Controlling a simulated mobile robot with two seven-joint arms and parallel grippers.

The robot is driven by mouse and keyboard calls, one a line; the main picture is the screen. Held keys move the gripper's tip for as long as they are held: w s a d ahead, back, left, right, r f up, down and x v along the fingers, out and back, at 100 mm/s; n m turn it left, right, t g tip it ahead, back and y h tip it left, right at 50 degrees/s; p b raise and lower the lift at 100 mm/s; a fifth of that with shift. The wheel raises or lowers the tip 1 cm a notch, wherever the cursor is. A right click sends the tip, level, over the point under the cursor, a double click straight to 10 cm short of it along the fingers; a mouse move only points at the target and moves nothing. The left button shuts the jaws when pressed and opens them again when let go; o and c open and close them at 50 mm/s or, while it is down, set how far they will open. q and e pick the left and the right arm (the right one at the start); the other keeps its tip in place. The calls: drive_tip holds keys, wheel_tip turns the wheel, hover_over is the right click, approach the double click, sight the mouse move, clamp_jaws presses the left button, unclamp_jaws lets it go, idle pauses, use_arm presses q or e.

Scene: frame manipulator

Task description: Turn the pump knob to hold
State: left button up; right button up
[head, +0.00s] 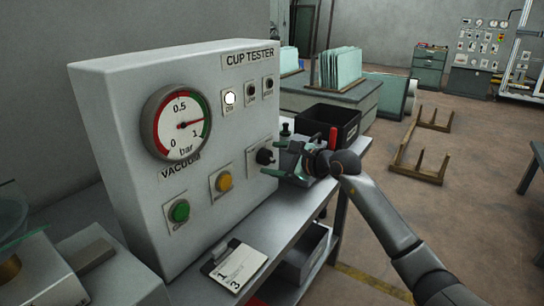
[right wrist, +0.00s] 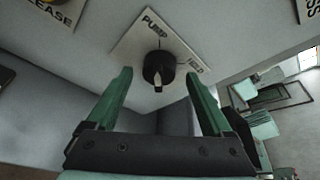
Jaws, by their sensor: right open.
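The pump knob (head: 265,156) is black and sits on a white plate on the front of the grey cup tester (head: 110,110). In the right wrist view the knob (right wrist: 158,68) shows between PUMP and HOLD labels, with a pale mark on its lower side. I cannot tell for sure which label the mark points at. My right gripper (head: 280,160) is in front of the knob. In the right wrist view its green fingers (right wrist: 160,92) are open, one on either side of the knob, with gaps to it. My left gripper is out of view.
The pressure gauge (head: 178,122) has its needle in the upper half of the scale. A white lamp (head: 229,98) is lit. Green (head: 180,211) and yellow (head: 224,181) buttons sit left of the knob. A black bin (head: 325,125) stands behind the gripper. A card (head: 235,264) lies on the bench.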

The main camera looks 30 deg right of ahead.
drive_tip(key=shift+w+a+f, duration=0.15)
drive_tip(key=shift+w+f, duration=0.05)
drive_tip(key=shift+w, duration=0.4)
drive_tip(key=shift+c, duration=0.3)
clamp_jaws()
